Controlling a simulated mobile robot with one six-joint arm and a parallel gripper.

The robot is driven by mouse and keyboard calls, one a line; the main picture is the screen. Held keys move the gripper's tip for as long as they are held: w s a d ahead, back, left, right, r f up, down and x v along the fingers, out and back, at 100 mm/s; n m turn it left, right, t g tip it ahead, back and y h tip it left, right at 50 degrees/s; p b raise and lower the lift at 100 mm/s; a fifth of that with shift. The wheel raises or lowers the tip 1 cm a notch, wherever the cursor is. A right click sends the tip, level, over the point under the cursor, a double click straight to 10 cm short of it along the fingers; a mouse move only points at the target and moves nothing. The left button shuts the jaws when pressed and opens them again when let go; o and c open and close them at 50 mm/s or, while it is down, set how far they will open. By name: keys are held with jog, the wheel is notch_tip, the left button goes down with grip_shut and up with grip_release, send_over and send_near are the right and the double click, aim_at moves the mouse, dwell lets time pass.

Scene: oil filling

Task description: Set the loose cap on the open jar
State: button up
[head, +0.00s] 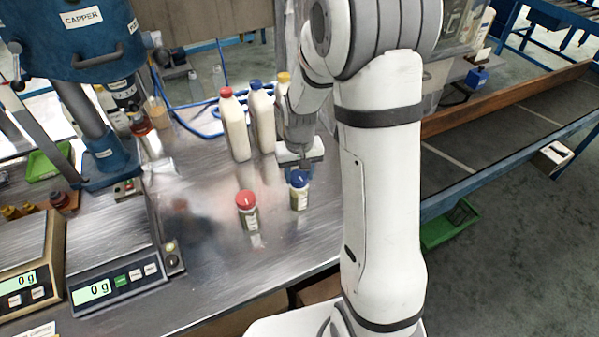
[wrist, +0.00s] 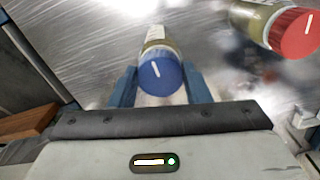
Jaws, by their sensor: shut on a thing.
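The blue cap (head: 299,178) is at the mouth of a small jar (head: 299,199) with green-yellow contents, standing upright on the steel table. My gripper (head: 300,170) is above this jar, pointing down, and shut on the blue cap. In the wrist view the blue cap (wrist: 160,74) lies between the two blue fingers, with its jar (wrist: 158,46) directly beyond it. The cap looks level and in line with the jar; I cannot tell whether it is fully seated. A second jar (head: 249,218) with a red cap (head: 247,198) stands to the left, apart from my gripper.
Tall bottles with red (head: 235,125), blue (head: 262,118) and yellow caps stand just behind. The blue capper machine (head: 80,40) and scales (head: 110,265) are on the left. A conveyor (head: 500,135) is on the right.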

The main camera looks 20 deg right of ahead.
jog(key=o, duration=1)
jog(key=shift+o, duration=0.2)
notch_tip(320, 180, up, 8)
jog(key=shift+f+b, duration=0.25)
jog(key=shift+b, duration=0.15)
jog(key=shift+s+r, duration=0.1)
jog(key=shift+r, duration=0.25)
jog(key=s+r+t, duration=0.1)
jog(key=s+r, duration=0.3)
jog(key=s, duration=0.5)
jog(key=s+r+t, duration=0.2)
jog(key=s+r, duration=0.3)
jog(key=s, duration=0.4)
jog(key=shift+s+d+r, duration=0.15)
jog(key=shift+s+r, duration=0.05)
jog(key=shift+s, duration=0.05)
